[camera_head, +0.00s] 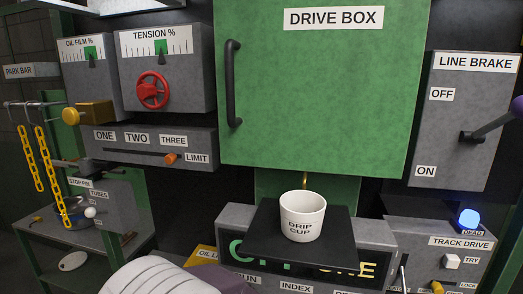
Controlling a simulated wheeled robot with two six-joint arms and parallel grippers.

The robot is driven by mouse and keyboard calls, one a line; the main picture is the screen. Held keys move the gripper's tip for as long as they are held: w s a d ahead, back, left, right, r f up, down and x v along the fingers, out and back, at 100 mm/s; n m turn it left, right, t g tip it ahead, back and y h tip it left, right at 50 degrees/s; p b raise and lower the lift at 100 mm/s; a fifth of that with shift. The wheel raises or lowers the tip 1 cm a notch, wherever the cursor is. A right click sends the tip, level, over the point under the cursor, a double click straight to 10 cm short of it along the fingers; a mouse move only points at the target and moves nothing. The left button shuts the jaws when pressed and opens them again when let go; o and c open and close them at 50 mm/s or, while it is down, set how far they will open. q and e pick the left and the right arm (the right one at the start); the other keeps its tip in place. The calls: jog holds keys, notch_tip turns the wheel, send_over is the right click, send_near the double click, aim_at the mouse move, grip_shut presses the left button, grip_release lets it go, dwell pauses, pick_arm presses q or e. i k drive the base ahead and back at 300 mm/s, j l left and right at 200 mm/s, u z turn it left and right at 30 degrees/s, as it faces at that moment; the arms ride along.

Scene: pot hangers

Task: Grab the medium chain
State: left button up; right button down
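Two yellow chains hang at the far left from the thin grey bar (35,103) beside the PARK BAR label. The left chain (30,158) is the shorter of the two visible. The right chain (52,175) reaches lower, and its bottom end overlaps a dark round pan (75,218) in the picture. I cannot tell which one is the medium chain, as I see no third chain to compare.
A green DRIVE BOX door (320,80) with a black handle fills the middle. A white drip cup (302,217) stands on a black ledge below it. A yellow knob (88,113) and the STOP PIN panel (105,200) are close right of the chains. The LINE BRAKE panel (460,110) is right.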

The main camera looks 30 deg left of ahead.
aim_at(36, 173)
jog(key=u, duration=2.55)
